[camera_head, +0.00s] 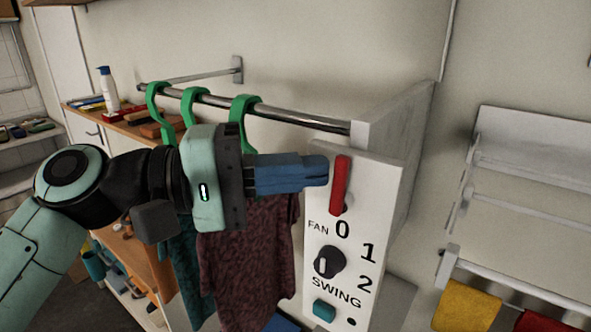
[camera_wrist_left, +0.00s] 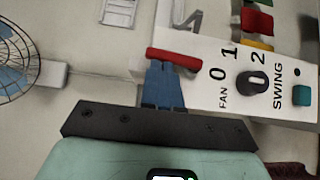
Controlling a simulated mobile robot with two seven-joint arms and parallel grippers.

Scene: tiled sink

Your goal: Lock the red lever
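The red lever (camera_head: 339,186) is on the upper part of the white control panel (camera_head: 380,185), above the "0" mark. It stands nearly upright in the head view. In the left wrist view the red lever (camera_wrist_left: 173,58) lies across the tips of my blue fingers. My left gripper (camera_head: 322,170) points right at the lever; its fingers (camera_wrist_left: 162,72) look closed together, with nothing visible between them. The tips are at or very near the lever's side; I cannot tell whether they touch. My right gripper is not in view.
Below the lever, the panel has a black knob (camera_head: 329,262) and a teal button (camera_head: 324,310). A metal rail (camera_head: 290,115) with green hangers (camera_head: 243,108) and hanging clothes (camera_head: 250,250) runs behind my left gripper. A wire fan (camera_wrist_left: 15,62) shows in the left wrist view.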

